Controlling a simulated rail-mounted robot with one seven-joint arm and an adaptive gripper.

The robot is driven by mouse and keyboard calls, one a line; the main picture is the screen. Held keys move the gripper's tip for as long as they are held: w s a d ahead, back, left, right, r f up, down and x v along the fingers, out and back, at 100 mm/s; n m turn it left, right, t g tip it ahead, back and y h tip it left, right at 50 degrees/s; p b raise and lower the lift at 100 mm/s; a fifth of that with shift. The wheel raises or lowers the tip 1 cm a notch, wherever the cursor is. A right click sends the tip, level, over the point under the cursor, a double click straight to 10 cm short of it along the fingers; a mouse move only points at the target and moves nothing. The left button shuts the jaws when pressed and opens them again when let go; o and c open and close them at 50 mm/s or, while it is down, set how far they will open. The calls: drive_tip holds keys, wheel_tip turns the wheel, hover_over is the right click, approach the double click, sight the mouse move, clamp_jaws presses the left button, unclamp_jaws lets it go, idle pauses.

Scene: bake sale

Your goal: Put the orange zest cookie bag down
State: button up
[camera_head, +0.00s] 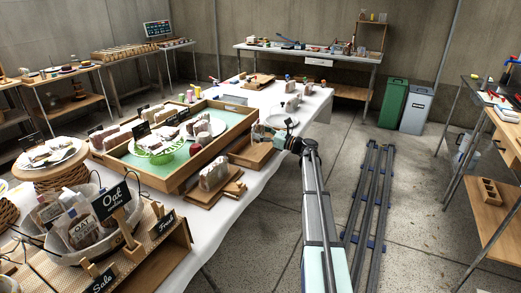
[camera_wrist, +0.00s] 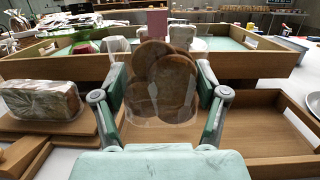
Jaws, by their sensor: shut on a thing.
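The cookie bag (camera_wrist: 160,85), clear and holding several brown round cookies, is upright between the fingers of my gripper (camera_wrist: 162,98) in the wrist view. The fingers press on it from both sides. In the head view my gripper (camera_head: 272,135) is over a low wooden tray (camera_head: 245,154) at the table's right edge, and the bag is small and hard to make out there. The tray (camera_wrist: 270,112) shows below and behind the bag, with a bare floor. I cannot tell whether the bag's bottom touches it. No label on the bag can be read.
A wrapped loaf (camera_wrist: 42,100) on a wooden board (camera_wrist: 50,130) stands left of the tray. A large wooden display box (camera_head: 172,188) with a green floor lies behind it. A white plate (camera_head: 281,121) is just beyond my gripper.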

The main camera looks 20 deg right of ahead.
drive_tip(key=shift+f, duration=3.8)
drive_tip(key=shift+f, duration=0.15)
drive_tip(key=o, duration=0.8)
drive_tip(key=shift+r, duration=0.2)
